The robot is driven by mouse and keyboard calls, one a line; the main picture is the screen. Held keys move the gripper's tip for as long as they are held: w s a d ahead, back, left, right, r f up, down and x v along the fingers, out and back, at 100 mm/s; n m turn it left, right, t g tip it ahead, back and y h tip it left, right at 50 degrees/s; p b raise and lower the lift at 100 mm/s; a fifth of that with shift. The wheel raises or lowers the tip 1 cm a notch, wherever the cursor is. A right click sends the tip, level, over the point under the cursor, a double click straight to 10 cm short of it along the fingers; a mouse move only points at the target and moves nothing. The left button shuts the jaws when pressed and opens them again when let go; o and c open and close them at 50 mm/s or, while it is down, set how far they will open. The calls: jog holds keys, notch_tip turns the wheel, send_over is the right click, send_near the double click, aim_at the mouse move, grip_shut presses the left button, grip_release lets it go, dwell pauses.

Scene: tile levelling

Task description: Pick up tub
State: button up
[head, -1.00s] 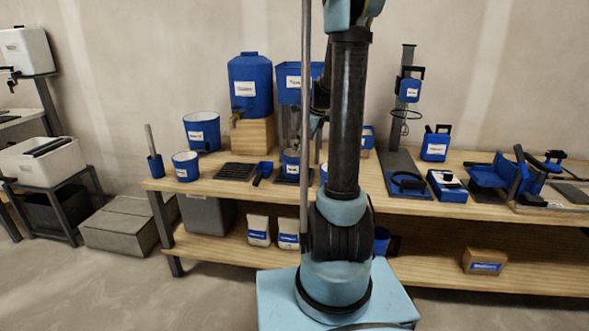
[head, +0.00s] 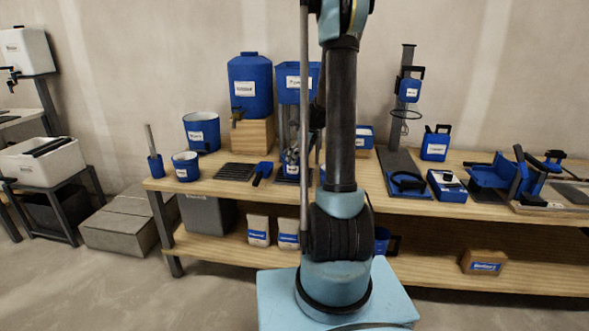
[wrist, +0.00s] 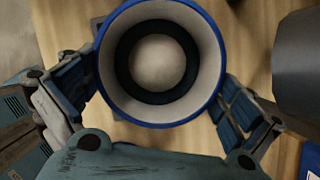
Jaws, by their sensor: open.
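The tub (wrist: 107,98), round with a blue rim and pale inside, fills the upper middle of the wrist view, seen from above. A dark ring surrounds a pale round patch at its bottom. My gripper (wrist: 160,78) is open, with one finger on each side of the tub's wall. The fingers look very close to the wall; I cannot tell whether they touch it. In the head view, the tub (head: 291,171) stands on the bench below a blue hopper (head: 290,96), partly hidden by my gripper and arm.
The wooden bench (head: 222,187) holds a blue scoop (head: 262,173), a dark grate (head: 236,171), and a smaller blue tub (head: 186,166) at left. A dark grey part (wrist: 300,65) stands close on the right in the wrist view. The bench's front edge is fairly clear.

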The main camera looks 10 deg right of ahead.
aim_at(290, 172)
jog(key=shift+x, duration=2.6)
jog(key=shift+s+a, duration=0.1)
jog(key=shift+s, duration=0.05)
jog(key=c, duration=1.7)
